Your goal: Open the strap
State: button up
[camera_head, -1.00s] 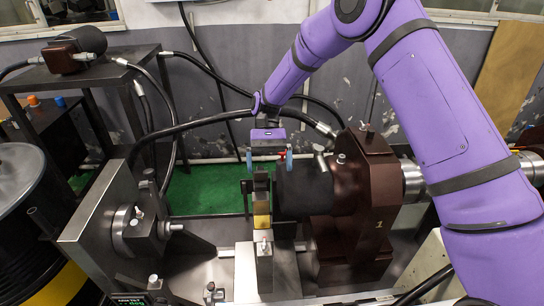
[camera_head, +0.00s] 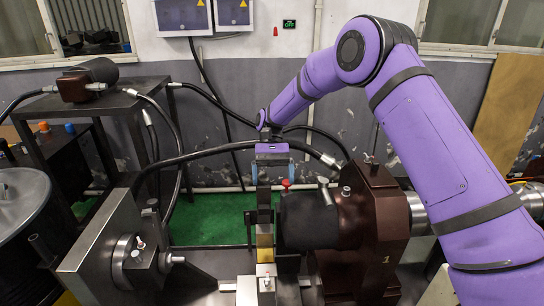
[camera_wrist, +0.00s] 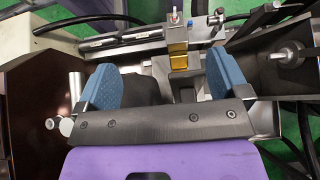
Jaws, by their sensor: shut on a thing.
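The strap (camera_head: 264,205) looks like a dark upright bar above a yellow block (camera_head: 264,240), just left of the black cylinder (camera_head: 308,220). My gripper (camera_head: 271,174) is at the strap's top end, its two blue fingers on either side. It is shut on the strap, though the exact contact is hard to see. In the wrist view, my gripper's blue fingers (camera_wrist: 168,85) stand far apart, with the dark strap (camera_wrist: 186,90) and part of the black cylinder between them. The yellow block (camera_wrist: 178,55) shows beyond.
A brown housing (camera_head: 362,235) marked 1 stands right of the cylinder. A steel fixture (camera_head: 100,245) with a round hub stands at left. Black hoses (camera_head: 215,148) run behind. A table (camera_head: 40,90) and a drum (camera_head: 22,215) are far left. Green floor (camera_head: 205,226) shows behind.

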jog(key=shift+w+d+r, duration=0.25)
jog(key=shift+w+d, duration=0.1)
jog(key=shift+d, duration=0.2)
jog(key=c, duration=0.5)
jog(key=shift+a+v, duration=0.2)
jog(key=shift+v, duration=1.2)
jog(key=shift+a+v, duration=0.2)
jog(key=shift+v, duration=1.25)
jog(key=shift+w+f, duration=0.1)
jog(key=shift+f, duration=0.1)
